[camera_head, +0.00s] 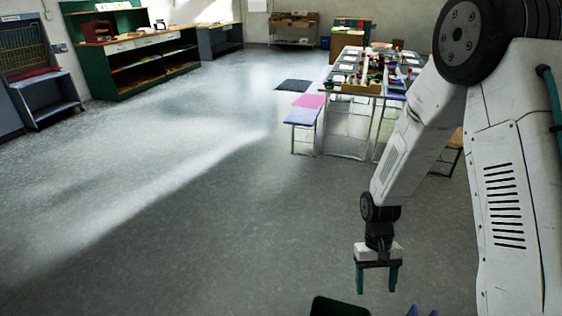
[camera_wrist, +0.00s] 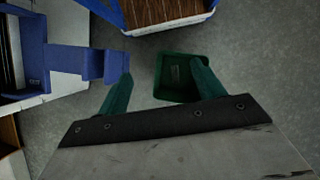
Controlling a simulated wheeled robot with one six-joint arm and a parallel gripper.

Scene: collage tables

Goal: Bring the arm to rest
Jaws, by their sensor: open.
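My arm hangs down on the right side of the head view. My gripper (camera_head: 376,283) points downward above the grey floor, with its two teal fingers apart and nothing between them. In the wrist view my gripper (camera_wrist: 161,74) also shows spread and empty. A dark green bin (camera_wrist: 172,92) stands beyond and below the fingers there, partly covered by the right finger. What seems to be the same bin's rim (camera_head: 338,306) shows at the bottom edge of the head view.
A blue-framed piece with a brown top (camera_wrist: 165,12) and a blue structure (camera_wrist: 75,60) lie near the gripper in the wrist view. A cluttered table (camera_head: 352,88) with a bench (camera_head: 303,115) stands farther back. Green shelves (camera_head: 150,65) line the wall. The floor (camera_head: 200,220) at left is clear.

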